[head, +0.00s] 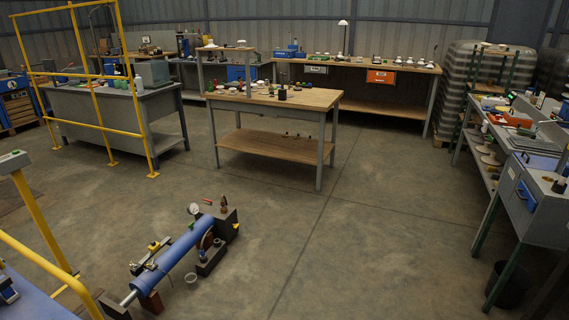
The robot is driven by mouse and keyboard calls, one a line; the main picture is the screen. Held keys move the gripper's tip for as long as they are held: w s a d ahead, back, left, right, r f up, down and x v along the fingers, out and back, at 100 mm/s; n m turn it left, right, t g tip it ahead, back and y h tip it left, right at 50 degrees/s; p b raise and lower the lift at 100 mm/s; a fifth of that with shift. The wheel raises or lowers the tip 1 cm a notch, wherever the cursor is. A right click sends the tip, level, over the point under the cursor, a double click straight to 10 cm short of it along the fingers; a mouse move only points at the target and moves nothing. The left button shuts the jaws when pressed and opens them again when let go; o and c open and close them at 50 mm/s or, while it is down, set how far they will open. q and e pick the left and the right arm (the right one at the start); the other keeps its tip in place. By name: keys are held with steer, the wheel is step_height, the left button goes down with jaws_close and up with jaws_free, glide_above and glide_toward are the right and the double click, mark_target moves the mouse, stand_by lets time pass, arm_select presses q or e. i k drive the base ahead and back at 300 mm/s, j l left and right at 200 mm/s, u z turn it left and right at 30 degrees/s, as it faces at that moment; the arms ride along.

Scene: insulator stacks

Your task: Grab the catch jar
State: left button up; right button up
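A small clear cup with a pale rim (190,278), which looks like the catch jar, stands on the floor at the lower left. It is just right of a long blue cylinder (178,256) lying on dark blocks, and below a small dark block with fittings (210,260). The cup is too small to tell what it holds. Neither of my grippers is in view.
A round gauge (194,208) stands up near the cylinder's far end. Yellow railings (86,75) run along the left. A wood-topped workbench (300,97) stands in the middle and a grey bench (500,140) at the right. The floor (340,240) right of the cup is clear.

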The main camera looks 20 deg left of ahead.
mark_target(192, 282)
steer(key=i+u, duration=0.7)
steer(key=i, duration=0.15)
steer(key=i+l+u, duration=0.25)
steer(key=i+u, duration=0.15)
steer(key=i+l+u, duration=0.35)
